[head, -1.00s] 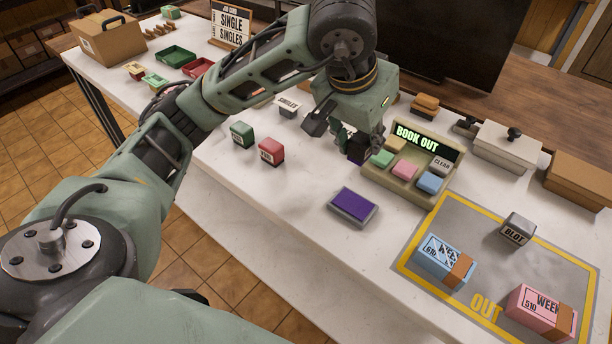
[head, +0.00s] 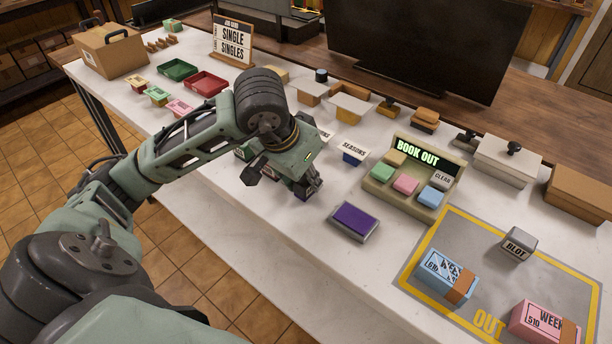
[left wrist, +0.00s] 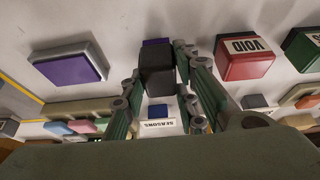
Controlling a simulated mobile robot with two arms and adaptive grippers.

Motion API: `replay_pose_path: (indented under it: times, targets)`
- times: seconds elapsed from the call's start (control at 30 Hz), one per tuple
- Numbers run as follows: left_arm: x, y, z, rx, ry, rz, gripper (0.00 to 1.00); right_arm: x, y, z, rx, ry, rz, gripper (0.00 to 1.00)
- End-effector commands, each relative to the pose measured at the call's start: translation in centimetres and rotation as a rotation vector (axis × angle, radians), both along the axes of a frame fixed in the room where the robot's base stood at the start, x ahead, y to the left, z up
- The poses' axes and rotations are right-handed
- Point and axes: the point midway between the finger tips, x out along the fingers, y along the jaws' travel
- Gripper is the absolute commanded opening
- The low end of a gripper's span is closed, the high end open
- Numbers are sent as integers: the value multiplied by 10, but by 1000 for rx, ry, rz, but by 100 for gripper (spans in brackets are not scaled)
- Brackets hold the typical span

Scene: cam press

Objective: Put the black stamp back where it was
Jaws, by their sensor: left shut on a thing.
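My left gripper (head: 308,186) is shut on the black stamp (left wrist: 157,70), a dark block between the fingers in the left wrist view. A purple patch shows at the stamp's far end there, and a bit of purple shows below the fingertips in the head view. I cannot tell whether the stamp touches the table. The purple ink pad (head: 354,221) lies to the right of the gripper, apart from it. The red VOID stamp (left wrist: 245,60) and a green stamp (left wrist: 303,50) stand beside the gripper; the arm mostly hides them in the head view. My right gripper is out of view.
A SEASONS sign (head: 352,146) with a blue block stands behind the gripper. The BOOK OUT console (head: 378,187) with coloured buttons is to the right. A grey OUT mat (head: 480,250) holds wrapped bundles and a BLOT block (head: 518,244). The white table front is clear.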

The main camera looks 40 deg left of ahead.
Motion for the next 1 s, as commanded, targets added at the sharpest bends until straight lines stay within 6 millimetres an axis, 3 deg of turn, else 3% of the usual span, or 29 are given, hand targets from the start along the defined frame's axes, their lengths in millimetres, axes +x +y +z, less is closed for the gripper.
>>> replay_pose_path:
  times: [0.47,0.5,0.67,1.0]
  targets:
    - [0,0,-9,2,-2,1,11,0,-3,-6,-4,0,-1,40]
    - [0,0,-7,1,-1,0,31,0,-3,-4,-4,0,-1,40]
    - [0,0,-7,1,0,0,45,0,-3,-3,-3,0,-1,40]
    - [0,0,-5,0,0,0,46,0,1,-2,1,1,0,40]
